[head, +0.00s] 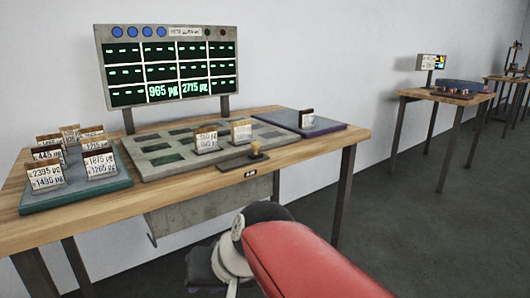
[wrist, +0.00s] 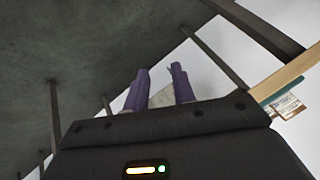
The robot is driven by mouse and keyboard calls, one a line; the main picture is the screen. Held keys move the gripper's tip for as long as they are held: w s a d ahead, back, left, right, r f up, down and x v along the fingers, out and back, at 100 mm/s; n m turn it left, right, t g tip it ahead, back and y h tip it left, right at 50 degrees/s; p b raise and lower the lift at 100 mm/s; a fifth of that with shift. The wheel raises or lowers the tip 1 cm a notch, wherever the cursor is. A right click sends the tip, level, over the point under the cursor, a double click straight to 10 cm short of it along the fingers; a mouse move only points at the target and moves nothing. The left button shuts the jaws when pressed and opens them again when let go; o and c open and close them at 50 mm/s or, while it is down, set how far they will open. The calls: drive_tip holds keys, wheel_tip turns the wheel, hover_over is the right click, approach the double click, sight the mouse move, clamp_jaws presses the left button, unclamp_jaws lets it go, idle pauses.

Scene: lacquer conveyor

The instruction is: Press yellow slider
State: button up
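The yellow slider (head: 256,149) is a small yellowish knob on a dark slotted plate (head: 236,161) at the front edge of the wooden table. It stands near the right end of that plate. My gripper (wrist: 159,70) shows two purple fingers in the wrist view, set apart with nothing held between them. In the head view my red arm reaches in from the bottom, and its end is low in front of the table, below and apart from the slider. The fingers cannot be made out there. The slider is not visible in the wrist view.
The table (head: 342,140) holds a teal tray (head: 75,195) with several labelled cards, a grey slotted panel (head: 145,170) with two cards, and a purple tray (head: 325,127) with one. A display board (head: 165,65) stands behind. Table legs and a grey under-panel (head: 205,208) are near my arm.

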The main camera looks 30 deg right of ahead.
drive_tip(key=w+d+m, duration=0.1)
drive_tip(key=w, duration=0.1)
drive_tip(key=w+d+r+m+t+y+b, duration=0.1)
drive_tip(key=w, duration=0.1)
drive_tip(key=w+d+r+m+t, duration=0.1)
drive_tip(key=w, duration=0.1)
drive_tip(key=shift+w+d+r+m+b, duration=0.2)
drive_tip(key=shift+d+m+b, duration=0.1)
drive_tip(key=shift+d+b, duration=0.1)
drive_tip(key=c, duration=0.5)
drive_tip(key=w+d+r+m+t+b, duration=0.1)
drive_tip(key=w+d+r+m+t, duration=0.2)
drive_tip(key=w+d, duration=0.2)
drive_tip(key=shift+w+d+m+b, duration=0.15)
drive_tip(key=shift+d+m+b, duration=0.2)
drive_tip(key=shift+d, duration=0.6)
drive_tip(key=w+d+r+m+t+h+b, duration=0.1)
drive_tip(key=d+r+m+t+h, duration=0.1)
drive_tip(key=d, duration=0.8)
drive_tip(key=w+d+r+m+t+h+b, duration=0.1)
drive_tip(key=d+r+m+t+h+b, duration=0.1)
drive_tip(key=d, duration=0.9)
wheel_tip(320, 180, up, 3)
drive_tip(key=m+t+h, duration=0.1)
drive_tip(key=m+t, duration=0.1)
drive_tip(key=m, duration=0.2)
drive_tip(key=shift+w, duration=0.3)
